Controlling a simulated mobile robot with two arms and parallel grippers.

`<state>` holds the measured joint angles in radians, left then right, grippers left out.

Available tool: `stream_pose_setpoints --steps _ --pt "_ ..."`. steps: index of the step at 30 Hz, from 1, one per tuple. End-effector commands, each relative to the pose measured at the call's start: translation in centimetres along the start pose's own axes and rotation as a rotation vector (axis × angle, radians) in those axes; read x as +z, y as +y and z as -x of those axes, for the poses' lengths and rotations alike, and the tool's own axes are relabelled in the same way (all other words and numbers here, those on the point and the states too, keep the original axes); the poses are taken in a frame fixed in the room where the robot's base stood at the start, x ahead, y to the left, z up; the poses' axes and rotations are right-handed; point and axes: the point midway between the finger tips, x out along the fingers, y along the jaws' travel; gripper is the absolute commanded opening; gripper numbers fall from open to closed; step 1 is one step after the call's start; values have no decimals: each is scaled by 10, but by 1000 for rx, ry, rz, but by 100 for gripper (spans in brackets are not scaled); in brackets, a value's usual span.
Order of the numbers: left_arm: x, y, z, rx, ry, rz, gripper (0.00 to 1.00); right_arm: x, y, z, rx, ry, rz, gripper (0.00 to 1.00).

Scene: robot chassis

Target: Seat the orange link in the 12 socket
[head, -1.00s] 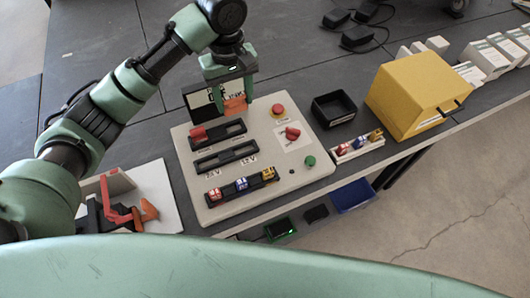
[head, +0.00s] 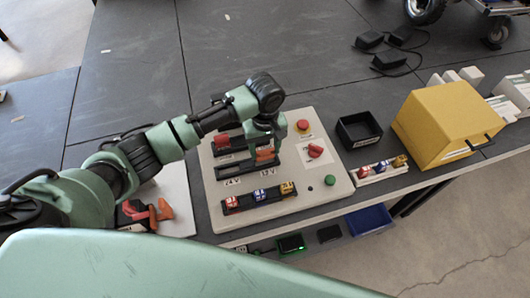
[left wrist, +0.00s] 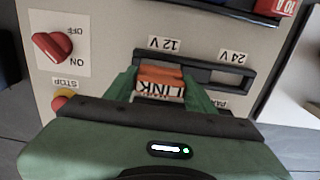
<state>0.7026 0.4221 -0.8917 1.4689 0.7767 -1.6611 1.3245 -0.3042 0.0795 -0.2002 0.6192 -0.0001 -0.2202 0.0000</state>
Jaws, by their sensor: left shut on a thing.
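My left gripper (head: 264,147) is over the panel, shut on the orange link (head: 265,154). In the left wrist view the orange link (left wrist: 160,78) is between the two green fingers, its LINK label facing the camera. It is at the 12 V socket (left wrist: 143,63), the left end of the black strip there, under the 12 V label. The fingers hide its lower part, so I cannot tell how deep it sits. The 24 V socket (left wrist: 226,77) beside it is empty. My right gripper is not in view.
The grey panel (head: 324,196) also carries a red link (head: 222,140), a red switch knob (head: 315,151), a red stop button (head: 303,125), a green button (head: 330,180) and a row of coloured fuses (head: 260,195). A black bin (head: 359,130) and yellow box (head: 445,122) stand right.

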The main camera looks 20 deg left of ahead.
Motion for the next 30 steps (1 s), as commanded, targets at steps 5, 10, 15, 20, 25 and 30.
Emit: stream_pose_setpoints --steps 5,10,15,20,25,30 --pt "0 0 -24 -2 -1 0 14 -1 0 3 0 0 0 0" --pt "0 0 -28 -1 0 -1 14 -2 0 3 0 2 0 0" --pt "0 0 -29 -1 0 -1 14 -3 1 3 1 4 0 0" --pt "0 0 -31 -1 0 0 74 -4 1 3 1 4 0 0" --pt "0 0 -31 -1 0 0 76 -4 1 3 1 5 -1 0" --pt "0 0 -30 0 0 -1 76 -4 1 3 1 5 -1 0"
